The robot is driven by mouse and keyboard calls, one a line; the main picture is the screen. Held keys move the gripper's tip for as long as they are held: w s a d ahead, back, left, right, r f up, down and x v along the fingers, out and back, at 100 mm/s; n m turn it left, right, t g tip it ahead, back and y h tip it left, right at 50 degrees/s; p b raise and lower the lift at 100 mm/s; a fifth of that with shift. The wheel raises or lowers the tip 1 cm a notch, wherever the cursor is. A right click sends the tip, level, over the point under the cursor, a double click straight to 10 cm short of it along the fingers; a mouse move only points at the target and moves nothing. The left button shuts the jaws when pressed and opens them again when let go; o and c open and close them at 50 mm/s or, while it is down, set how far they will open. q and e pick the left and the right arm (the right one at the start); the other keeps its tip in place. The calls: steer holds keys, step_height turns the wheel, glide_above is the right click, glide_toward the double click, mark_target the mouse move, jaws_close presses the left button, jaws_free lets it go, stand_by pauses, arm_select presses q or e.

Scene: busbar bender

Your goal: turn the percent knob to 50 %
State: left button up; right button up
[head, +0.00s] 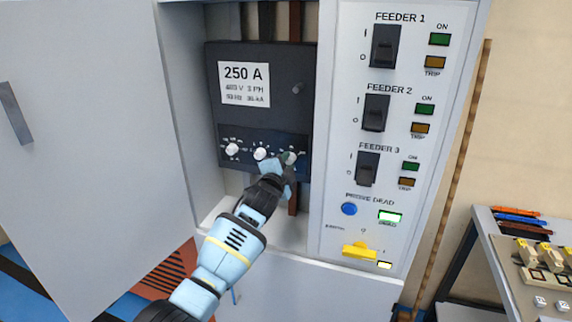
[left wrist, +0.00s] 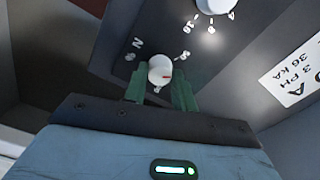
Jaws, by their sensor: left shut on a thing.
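The breaker (head: 265,105) is a dark box marked 250 A inside the open cabinet, with a row of three small white knobs on its lower panel. My left gripper (head: 287,165) is at the rightmost knob (head: 289,158). In the left wrist view my left gripper (left wrist: 160,88) has its green fingers on either side of a white knob (left wrist: 160,70), shut on it. The knob has a small red mark pointing right in that view. The knob labels are too small to read for certain. My right gripper is not in view.
The cabinet door (head: 85,140) stands open at the left. Right of the breaker is a panel with three feeder switches (head: 376,112), a blue button (head: 348,208) and a yellow handle (head: 360,250). A bench (head: 495,250) with parts stands at the lower right.

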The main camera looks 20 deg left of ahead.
arm_select(q)
steer(key=n, duration=0.5)
steer(key=shift+n, duration=0.3)
stand_by(0.4)
steer(key=o, duration=1)
steer(key=shift+s+f, duration=0.1)
steer(key=shift+s, duration=0.8)
steer(key=s, duration=0.6)
steer(key=shift+a, duration=0.1)
